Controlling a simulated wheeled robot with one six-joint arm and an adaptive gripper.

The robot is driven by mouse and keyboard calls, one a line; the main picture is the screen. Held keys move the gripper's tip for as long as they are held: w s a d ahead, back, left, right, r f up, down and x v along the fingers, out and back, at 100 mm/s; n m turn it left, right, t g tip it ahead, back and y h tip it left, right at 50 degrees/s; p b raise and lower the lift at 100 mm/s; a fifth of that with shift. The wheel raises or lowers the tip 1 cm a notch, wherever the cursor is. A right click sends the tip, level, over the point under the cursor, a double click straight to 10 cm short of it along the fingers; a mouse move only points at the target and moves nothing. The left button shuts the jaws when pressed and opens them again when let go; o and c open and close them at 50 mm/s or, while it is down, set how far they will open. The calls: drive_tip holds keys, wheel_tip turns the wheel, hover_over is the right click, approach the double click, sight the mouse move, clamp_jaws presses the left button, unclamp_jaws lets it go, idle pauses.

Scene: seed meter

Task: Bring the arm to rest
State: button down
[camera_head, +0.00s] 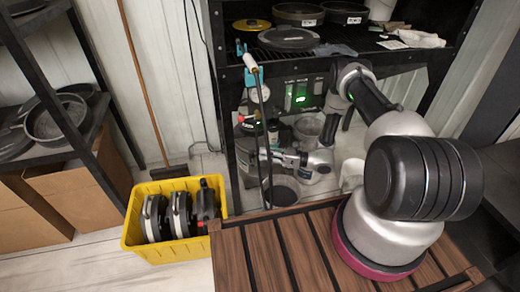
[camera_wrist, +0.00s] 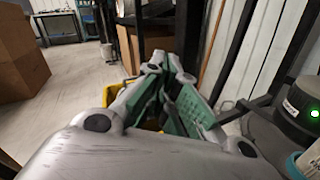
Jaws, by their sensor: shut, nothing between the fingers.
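My arm reaches from its base over the wooden slatted deck to the front of the dark shelf, then bends down and back. My gripper (camera_head: 264,155) points left, beside the hose and wand hanging at the shelf front. Whether it touches the hose cannot be told. In the wrist view my gripper (camera_wrist: 158,62) shows its fingers with green pads converging at the tips. It is shut and no object shows between the fingers.
A yellow crate (camera_head: 135,241) with dark and silver parts stands on the floor at left. The dark shelf (camera_head: 391,62) holds pans and a cloth. A hanging wand (camera_head: 250,63), a dark bucket (camera_head: 286,192) and a lit green display (camera_head: 299,95) are close to my arm.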

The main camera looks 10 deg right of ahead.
idle(0.5)
drive_tip(key=s+d+n+g+h, duration=0.1)
drive_tip(key=s+n+g+h, duration=0.1)
drive_tip(key=s+n+g, duration=0.9)
drive_tip(key=s+d+r+n+h, duration=0.4)
drive_tip(key=d+r, duration=0.1)
drive_tip(key=r, duration=0.6)
drive_tip(key=s+d+r+n+h, duration=0.3)
drive_tip(key=s+d+r+h, duration=0.15)
drive_tip(key=r, duration=0.55)
drive_tip(key=s+d+r+n+h, duration=0.3)
drive_tip(key=s+d+r+n, duration=0.15)
drive_tip(key=r, duration=0.65)
drive_tip(key=s+d+r+n+t+h, duration=0.1)
drive_tip(key=s+r+t, duration=0.2)
drive_tip(key=r, duration=0.5)
drive_tip(key=s+d+r+n+t+h, duration=0.1)
drive_tip(key=s+r+n+t+h, duration=0.1)
drive_tip(key=r+t, duration=0.3)
wheel_tip(320, 180, up, 4)
drive_tip(key=shift+s+r+t, duration=0.1)
drive_tip(key=shift+s+t, duration=0.2)
drive_tip(key=shift+s, duration=0.6)
